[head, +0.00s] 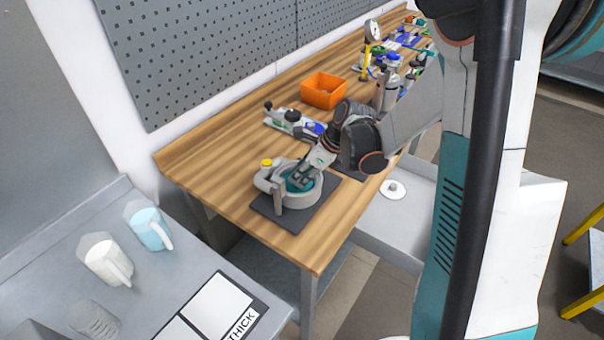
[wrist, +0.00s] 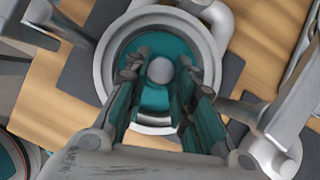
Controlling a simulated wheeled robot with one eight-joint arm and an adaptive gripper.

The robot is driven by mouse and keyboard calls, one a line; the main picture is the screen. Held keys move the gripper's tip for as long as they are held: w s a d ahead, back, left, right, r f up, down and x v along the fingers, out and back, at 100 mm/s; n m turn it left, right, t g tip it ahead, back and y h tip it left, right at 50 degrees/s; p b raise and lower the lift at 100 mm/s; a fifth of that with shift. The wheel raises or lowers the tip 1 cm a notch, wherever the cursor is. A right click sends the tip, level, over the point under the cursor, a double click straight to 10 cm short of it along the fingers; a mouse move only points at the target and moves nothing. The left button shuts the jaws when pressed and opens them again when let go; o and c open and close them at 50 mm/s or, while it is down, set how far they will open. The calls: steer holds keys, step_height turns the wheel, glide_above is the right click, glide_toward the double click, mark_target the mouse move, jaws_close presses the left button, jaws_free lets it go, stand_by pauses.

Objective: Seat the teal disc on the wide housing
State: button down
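The wide housing (head: 306,200) is a round grey ring-shaped body on a dark mat near the front of the wooden bench. In the wrist view its pale rim (wrist: 112,75) encircles the teal disc (wrist: 154,98), which has a round grey knob (wrist: 160,70) at its centre. The disc lies within the rim, but I cannot tell whether it sits fully down and level. My gripper (wrist: 162,68) points down into the housing. Its two fingers stand on either side of the knob; whether they touch it is unclear. In the head view my gripper (head: 301,181) partly hides the disc.
A yellow-topped part (head: 267,162) stands at the housing's left side. An orange bin (head: 323,90) and a grey fixture (head: 295,124) lie farther back. A white disc with a knob (head: 392,189) is on the grey surface at right. The bench left of the housing is clear.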

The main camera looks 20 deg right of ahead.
steer(key=c, duration=1.3)
jaws_free()
steer(key=shift+r, duration=0.1)
steer(key=v, duration=1.2)
